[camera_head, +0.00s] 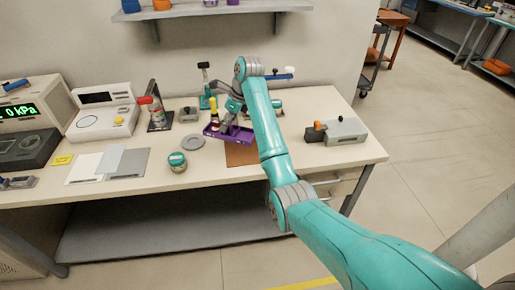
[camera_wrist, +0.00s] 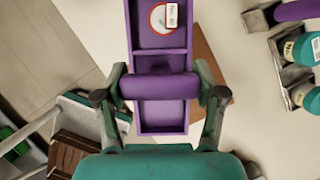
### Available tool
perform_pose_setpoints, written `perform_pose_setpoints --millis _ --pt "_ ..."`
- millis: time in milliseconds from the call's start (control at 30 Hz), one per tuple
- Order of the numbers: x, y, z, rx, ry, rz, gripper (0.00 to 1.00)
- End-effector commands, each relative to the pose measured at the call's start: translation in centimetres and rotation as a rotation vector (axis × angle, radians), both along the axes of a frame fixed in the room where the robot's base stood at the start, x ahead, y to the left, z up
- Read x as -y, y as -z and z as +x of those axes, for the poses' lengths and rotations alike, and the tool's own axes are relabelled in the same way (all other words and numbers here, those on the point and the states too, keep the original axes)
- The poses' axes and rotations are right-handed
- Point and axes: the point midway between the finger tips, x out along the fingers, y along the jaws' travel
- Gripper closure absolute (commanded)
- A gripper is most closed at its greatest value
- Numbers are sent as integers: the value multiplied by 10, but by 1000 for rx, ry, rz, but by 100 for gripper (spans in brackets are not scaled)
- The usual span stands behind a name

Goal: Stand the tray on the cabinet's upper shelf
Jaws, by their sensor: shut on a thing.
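The purple tray (camera_head: 236,137) is a long, divided tray with a crossbar handle, at the middle of the workbench's far half. In the wrist view the tray (camera_wrist: 160,118) lies lengthwise below my gripper. My gripper (camera_wrist: 161,88) is shut on its handle, one finger at each end of the bar. A round item with a red rim and white label (camera_wrist: 164,17) sits in the tray's upper compartment. The compartment nearest my palm looks empty. Whether the tray touches the bench or hangs just above it, I cannot tell. No cabinet is clearly identifiable.
A brown mat (camera_head: 241,155) lies in front of the tray. A grey dish (camera_head: 186,143), a lidded jar (camera_head: 177,162) and a balance (camera_head: 101,112) are to the left. A grey device (camera_head: 337,131) is to the right. A wall shelf (camera_head: 200,10) hangs above the workbench (camera_head: 210,174).

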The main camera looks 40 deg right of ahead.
Motion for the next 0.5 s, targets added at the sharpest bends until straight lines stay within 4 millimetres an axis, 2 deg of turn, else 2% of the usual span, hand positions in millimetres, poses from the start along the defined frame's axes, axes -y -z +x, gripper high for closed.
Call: perform_pose_setpoints --millis 100,200,367,500 --pt "24 -3 -11 3 122 1 77" --pt "37 -5 -17 5 193 1 77" --pt "48 -5 -23 6 254 3 77" --pt "49 10 -24 5 263 4 77"
